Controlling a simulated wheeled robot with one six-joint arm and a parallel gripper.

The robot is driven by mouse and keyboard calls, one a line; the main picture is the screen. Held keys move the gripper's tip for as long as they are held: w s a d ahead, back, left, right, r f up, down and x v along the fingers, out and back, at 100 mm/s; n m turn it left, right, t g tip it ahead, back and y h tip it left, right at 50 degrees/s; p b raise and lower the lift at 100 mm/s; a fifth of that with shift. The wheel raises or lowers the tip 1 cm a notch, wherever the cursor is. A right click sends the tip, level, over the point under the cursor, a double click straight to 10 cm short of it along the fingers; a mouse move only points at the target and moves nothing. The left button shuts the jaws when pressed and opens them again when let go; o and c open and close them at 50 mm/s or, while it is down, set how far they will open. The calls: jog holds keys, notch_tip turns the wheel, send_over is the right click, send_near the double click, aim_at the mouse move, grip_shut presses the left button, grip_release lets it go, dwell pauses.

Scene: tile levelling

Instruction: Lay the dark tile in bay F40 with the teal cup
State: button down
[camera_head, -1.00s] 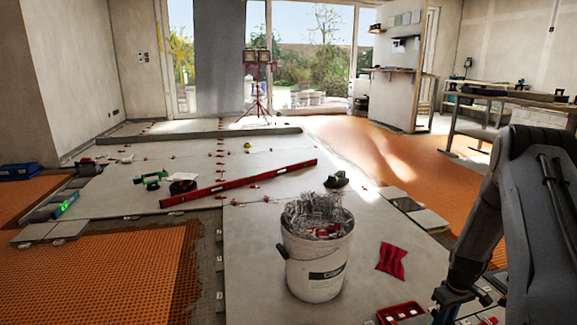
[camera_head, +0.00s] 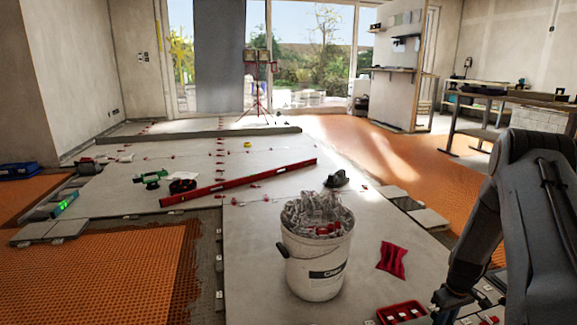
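My arm comes down the right side. Its lower link (camera_head: 455,298) runs to the bottom edge, and the gripper's fingers are out of view. Several grey tiles lie at the edges of the laid floor (camera_head: 285,245), at the left (camera_head: 65,229) and at the right (camera_head: 428,219). I cannot tell whether one is the dark tile. A green tool (camera_head: 150,177) lies on the floor at the left; I cannot tell whether it is the teal cup. No label for bay F40 is readable.
A white bucket (camera_head: 315,270) full of clear clips stands in the middle front. A red level (camera_head: 240,184) lies across the floor. A black tool (camera_head: 337,179), a red cloth-like item (camera_head: 391,260) and a red tray (camera_head: 402,312) lie nearby. Orange matting (camera_head: 95,270) covers the left front.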

jog(key=shift+f+b, duration=1.85)
jog(key=shift+f, duration=2.6)
dwell(0.8)
jog(key=c, duration=1.6)
grip_release()
jog(key=shift+o, duration=0.2)
jog(key=shift+r, duration=0.1)
